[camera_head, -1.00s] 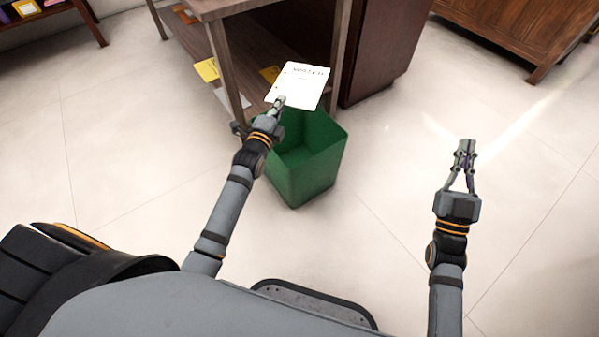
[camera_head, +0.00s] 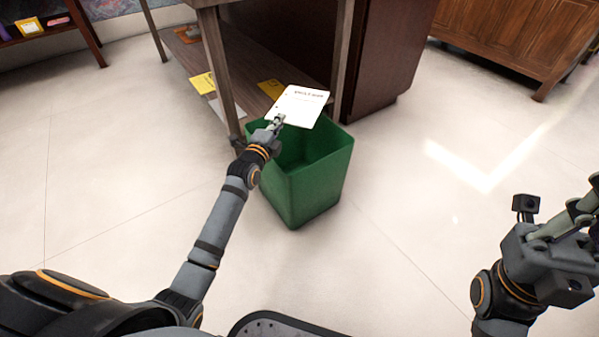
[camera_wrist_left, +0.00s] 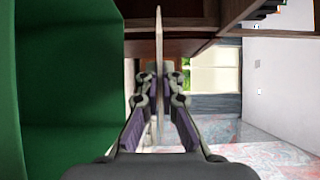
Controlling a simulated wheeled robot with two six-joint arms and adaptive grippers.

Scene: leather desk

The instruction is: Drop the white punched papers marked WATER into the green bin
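My left gripper (camera_head: 277,121) is shut on the near left corner of the white punched papers (camera_head: 303,103). The papers are tilted above the back part of the green bin (camera_head: 318,188); their small dark heading is too blurred to read surely. In the left wrist view, the papers (camera_wrist_left: 159,45) show edge-on between the fingertips (camera_wrist_left: 159,80), and the green bin's wall (camera_wrist_left: 70,85) fills the left side. The bin is open at the top; its floor is hidden. My right gripper (camera_head: 580,215) is at the right edge, partly cut off, with no object visible in it.
A wooden desk (camera_head: 212,62) with a low shelf stands just behind the bin. Yellow papers (camera_head: 203,83) lie on that shelf. A dark cabinet side (camera_head: 393,60) is behind right. A wooden sideboard (camera_head: 510,40) stands at the back right. The pale floor right of the bin is clear.

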